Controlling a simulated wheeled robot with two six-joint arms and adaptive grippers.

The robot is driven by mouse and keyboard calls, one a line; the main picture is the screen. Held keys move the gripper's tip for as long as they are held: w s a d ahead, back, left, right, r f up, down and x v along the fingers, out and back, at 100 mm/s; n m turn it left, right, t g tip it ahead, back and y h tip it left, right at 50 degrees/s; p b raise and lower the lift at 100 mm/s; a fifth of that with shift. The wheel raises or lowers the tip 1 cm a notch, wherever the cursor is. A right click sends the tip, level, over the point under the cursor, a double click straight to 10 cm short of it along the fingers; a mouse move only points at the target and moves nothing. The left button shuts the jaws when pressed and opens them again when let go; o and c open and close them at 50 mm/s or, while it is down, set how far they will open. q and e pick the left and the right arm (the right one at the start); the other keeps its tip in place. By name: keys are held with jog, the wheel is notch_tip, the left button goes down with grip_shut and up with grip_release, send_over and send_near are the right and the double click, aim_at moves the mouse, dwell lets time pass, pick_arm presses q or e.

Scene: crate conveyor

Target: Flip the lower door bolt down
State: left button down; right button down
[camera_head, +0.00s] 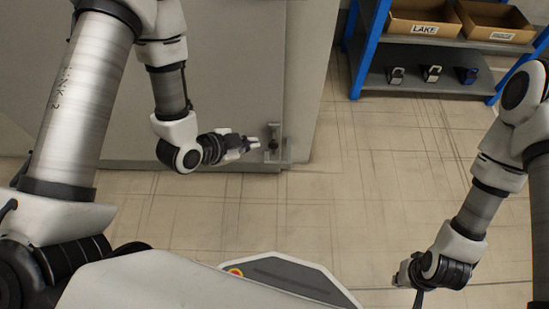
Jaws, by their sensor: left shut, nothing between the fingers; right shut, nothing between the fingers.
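The lower door bolt (273,143) is a small dark and grey fitting near the bottom right edge of the pale grey door (235,85). My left gripper (256,144) is shut and empty, its fingertips pointing right, right beside the bolt. I cannot tell whether the fingertips touch it. The bolt's exact handle position is too small to make out. My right gripper (419,296) hangs low at the bottom right, far from the door, with its fingertips near the picture's lower edge; it is shut and empty.
A blue-framed shelf (425,82) stands at the upper right. The tiled floor (345,190) between the door and my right arm is clear.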

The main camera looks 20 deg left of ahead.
aim_at(274, 148)
pick_arm(q)
jog(key=shift+f, duration=0.15)
pick_arm(e)
jog(key=shift+f, duration=0.25)
pick_arm(q)
jog(key=shift+w, duration=0.1)
